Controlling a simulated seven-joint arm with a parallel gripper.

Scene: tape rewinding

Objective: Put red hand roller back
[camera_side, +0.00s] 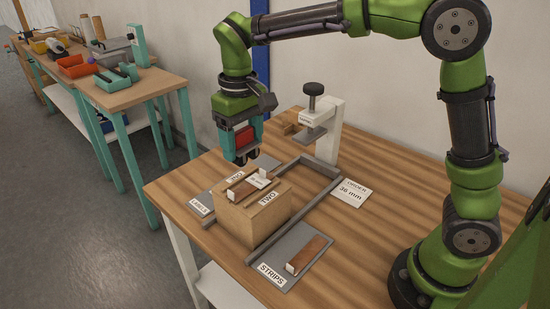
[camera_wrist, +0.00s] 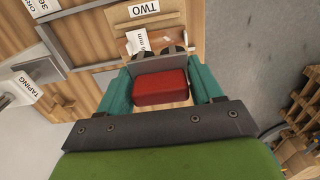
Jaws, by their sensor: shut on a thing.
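My gripper (camera_side: 243,152) has teal fingers shut on the red hand roller (camera_wrist: 160,87). The roller's red body also shows between the fingers in the side view (camera_side: 245,137). Its lower part is mostly hidden by the fingers. In the wrist view, a grey plate and dark rounded parts lie beyond the red body; I cannot tell whether they belong to the roller or the fingertips. The gripper points down, just above the back of a wooden box (camera_side: 249,222) marked ONE and TWO. I cannot tell whether it touches anything there.
On the box lie brown strips and a white label. A grey LABELS mat (camera_side: 200,206) is left of it, and a STRIPS mat (camera_side: 272,272) with one brown strip (camera_side: 308,253) is in front. A white taping stand (camera_side: 329,135) and ORDER card (camera_side: 351,191) are behind and right.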

